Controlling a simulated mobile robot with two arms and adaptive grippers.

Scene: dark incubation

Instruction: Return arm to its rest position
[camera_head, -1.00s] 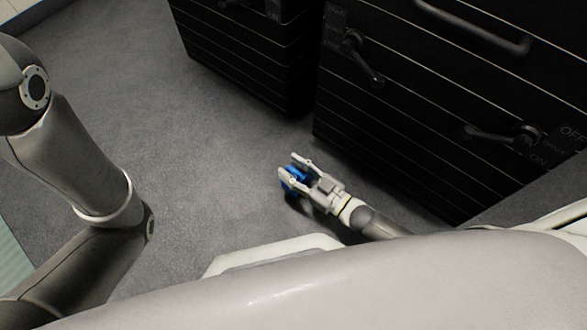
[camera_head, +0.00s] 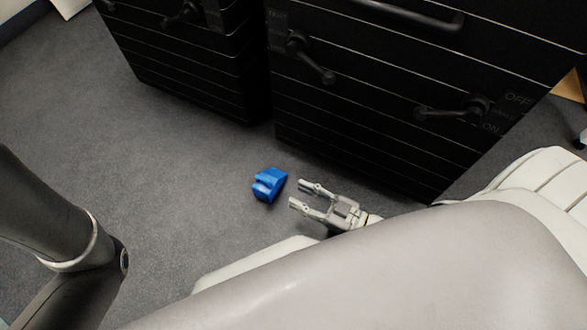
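My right gripper (camera_head: 305,194) is low over the grey floor, near the middle of the view. Its two fingers are spread apart with nothing between them, and they point left. A small blue object (camera_head: 268,185) lies on the floor just left of the fingertips, apart from them. My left arm shows at the left edge, but its gripper is out of view.
Two black cabinets stand behind the gripper, one at the right (camera_head: 370,130) with handles and OFF/ON labels, one further left (camera_head: 190,65). The floor (camera_head: 150,150) left of the blue object is clear. A chair or stool part shows at the right edge.

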